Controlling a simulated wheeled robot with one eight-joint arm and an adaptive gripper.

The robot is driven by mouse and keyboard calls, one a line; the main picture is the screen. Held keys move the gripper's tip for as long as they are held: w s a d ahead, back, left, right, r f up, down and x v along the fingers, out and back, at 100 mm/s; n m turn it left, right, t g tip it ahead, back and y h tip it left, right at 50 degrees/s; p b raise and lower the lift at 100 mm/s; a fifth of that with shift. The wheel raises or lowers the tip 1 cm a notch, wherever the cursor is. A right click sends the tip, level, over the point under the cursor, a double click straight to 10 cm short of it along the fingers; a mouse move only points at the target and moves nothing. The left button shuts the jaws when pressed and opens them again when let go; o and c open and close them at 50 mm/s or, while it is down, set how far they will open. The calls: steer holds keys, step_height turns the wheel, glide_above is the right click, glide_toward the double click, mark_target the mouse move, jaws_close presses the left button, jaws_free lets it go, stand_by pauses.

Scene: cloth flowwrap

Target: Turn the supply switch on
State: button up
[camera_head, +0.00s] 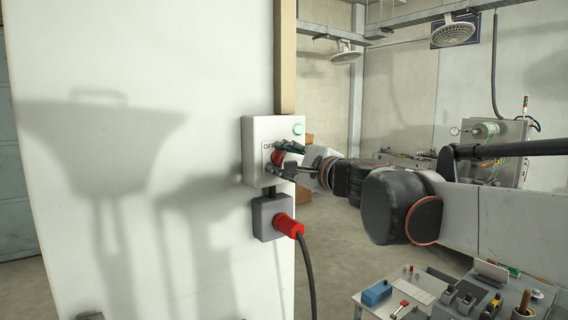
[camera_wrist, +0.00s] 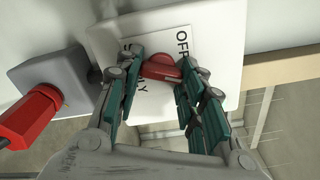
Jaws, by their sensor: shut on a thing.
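The supply switch is a red rotary handle (camera_wrist: 160,68) on a white box (camera_head: 258,130) fixed to the pale wall panel. The label plate (camera_wrist: 160,45) beside the handle reads "OFF" and part of "SUPPLY". A green round lamp (camera_head: 298,129) sits at the box's upper right. My gripper (camera_wrist: 158,72) is at the box, with its green-padded fingers on either side of the red handle and shut on it. In the head view my gripper (camera_head: 284,158) covers part of the handle, so its exact angle is hard to read there.
A grey socket box (camera_head: 267,217) with a red plug (camera_head: 288,225) and a hanging black cable (camera_head: 308,275) is just below the switch box. A bench with tools (camera_head: 362,298) stands at the lower right. Open floor (camera_head: 335,262) lies between.

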steer(key=shift+f+m+b, duration=0.15)
steer(key=shift+m+b, duration=0.2)
steer(key=shift+m, duration=1.55)
steer(key=o, duration=1.1)
steer(key=shift+s, duration=0.1)
steer(key=v, duration=1.1)
steer(key=shift+s+d, duration=0.25)
steer(key=shift+s, duration=0.05)
